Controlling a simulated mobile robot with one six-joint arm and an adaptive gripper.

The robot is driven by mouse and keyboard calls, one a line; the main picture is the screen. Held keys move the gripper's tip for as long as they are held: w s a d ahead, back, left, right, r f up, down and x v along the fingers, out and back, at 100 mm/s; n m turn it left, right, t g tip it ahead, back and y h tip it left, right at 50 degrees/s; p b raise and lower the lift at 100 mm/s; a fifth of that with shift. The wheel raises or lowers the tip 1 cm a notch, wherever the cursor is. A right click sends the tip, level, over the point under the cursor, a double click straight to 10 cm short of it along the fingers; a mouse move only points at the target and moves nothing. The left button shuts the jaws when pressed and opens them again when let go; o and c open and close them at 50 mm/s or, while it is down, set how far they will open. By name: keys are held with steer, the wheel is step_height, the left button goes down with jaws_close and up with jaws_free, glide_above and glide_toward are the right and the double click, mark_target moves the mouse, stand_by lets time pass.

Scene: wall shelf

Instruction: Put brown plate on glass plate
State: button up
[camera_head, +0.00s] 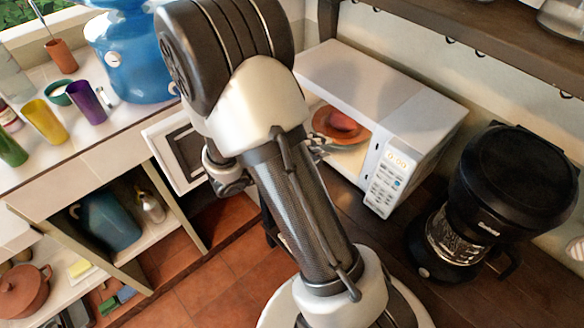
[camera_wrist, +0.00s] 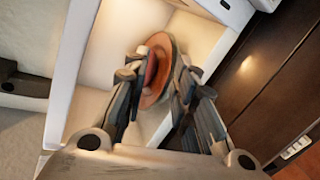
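The brown plate (camera_head: 325,127) is inside the open microwave (camera_head: 433,132), with a reddish patch or item on it that I cannot identify. In the wrist view the brown plate (camera_wrist: 165,55) shows between and beyond my fingers. A paler rim, apparently the glass plate (camera_head: 356,143), shows under or just beside it; contact between the two is unclear. My gripper (camera_wrist: 158,80) reaches into the microwave opening. Its fingers are apart, one on each side of the near part of the brown plate, with a visible gap on the left. In the head view my arm hides most of the gripper.
The microwave door (camera_head: 183,155) stands open at left. A black coffee maker (camera_head: 510,190) stands right of the microwave on the dark counter. A wooden shelf (camera_head: 470,42) runs above. Cups and a blue water jug (camera_head: 130,55) stand on the left counter.

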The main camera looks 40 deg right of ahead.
steer(key=s+a+r+m+g+y, duration=0.2)
steer(key=s+a+r+m+y, duration=0.2)
steer(key=s+a+r+y, duration=0.45)
steer(key=s+a+r+t+y, duration=0.2)
steer(key=a+t, duration=0.1)
steer(key=a, duration=0.4)
steer(key=s+a+r+t+y, duration=0.2)
steer(key=a+r+t+y, duration=0.1)
steer(key=a, duration=0.4)
steer(key=shift+s+a+r+n+t+y, duration=0.25)
steer(key=shift+s+a+n+t+y, duration=0.15)
steer(key=shift+t, duration=0.1)
steer(key=shift+d, duration=0.2)
